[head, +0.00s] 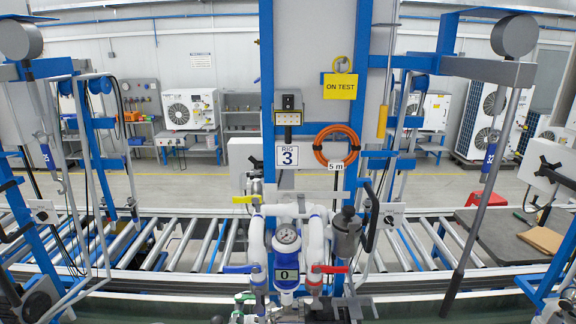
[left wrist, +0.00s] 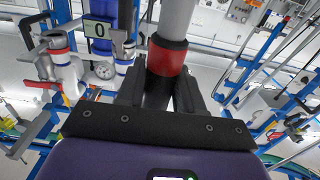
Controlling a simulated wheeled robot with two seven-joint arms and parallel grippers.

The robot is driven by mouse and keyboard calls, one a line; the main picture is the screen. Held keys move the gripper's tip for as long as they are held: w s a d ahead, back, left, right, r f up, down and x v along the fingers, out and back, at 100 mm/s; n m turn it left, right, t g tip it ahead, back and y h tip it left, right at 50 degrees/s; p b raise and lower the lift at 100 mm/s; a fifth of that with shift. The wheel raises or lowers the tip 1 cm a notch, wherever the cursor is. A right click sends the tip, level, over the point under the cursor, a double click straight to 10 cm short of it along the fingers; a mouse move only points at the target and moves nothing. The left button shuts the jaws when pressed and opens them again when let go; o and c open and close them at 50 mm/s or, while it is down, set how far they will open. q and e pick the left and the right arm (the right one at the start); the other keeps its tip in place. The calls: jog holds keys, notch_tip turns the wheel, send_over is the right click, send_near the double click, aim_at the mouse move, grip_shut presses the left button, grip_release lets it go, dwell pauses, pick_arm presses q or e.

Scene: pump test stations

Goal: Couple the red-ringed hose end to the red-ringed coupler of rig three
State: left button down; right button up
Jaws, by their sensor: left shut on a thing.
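My left gripper (left wrist: 160,92) is shut on the red-ringed hose end (left wrist: 168,56) in the left wrist view. The hose end has a wide red band, a grey length (left wrist: 178,18) beyond it, and a black part between the fingers. At the left of that view is a white fitting (left wrist: 69,72) with a reddish band and a red lever (left wrist: 40,85), apart from the hose end. In the head view, a red lever (head: 330,269) is at the lower right of rig three's gauge. I cannot make out either gripper or the held hose end there.
Rig three has a sign (head: 287,156), a round gauge (head: 288,235), a blue meter reading 0 (head: 287,275) and a blue lever (head: 240,269). An orange hose coil (head: 337,146) hangs on its post. A roller conveyor (head: 180,242) runs behind.

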pick_arm(q)
jog(key=w+d+f+m+g+h+b, duration=0.2)
jog(key=w+d+f+m+h+b, duration=0.15)
jog(key=w+d+b, duration=0.4)
jog(key=w+d+f+m+g+h+b, duration=0.25)
jog(key=w+d+h+b, duration=0.3)
jog(key=d, duration=0.35)
jog(key=w+d+f+m+g+h+b, duration=0.2)
jog(key=w+d+f+m+h+b, duration=0.2)
jog(key=w+d+b, duration=0.35)
jog(key=r+p, duration=0.1)
jog(key=r, duration=0.1)
jog(key=d+r+p, duration=0.1)
jog(key=r+p, duration=0.1)
jog(key=shift+s+r, duration=0.15)
jog(key=shift+r, duration=0.05)
jog(key=shift+b, duration=0.45)
jog(key=shift+r+p, duration=0.75)
jog(key=shift+r, duration=0.6)
dwell(1.6)
jog(key=shift+r, duration=0.1)
dwell(0.9)
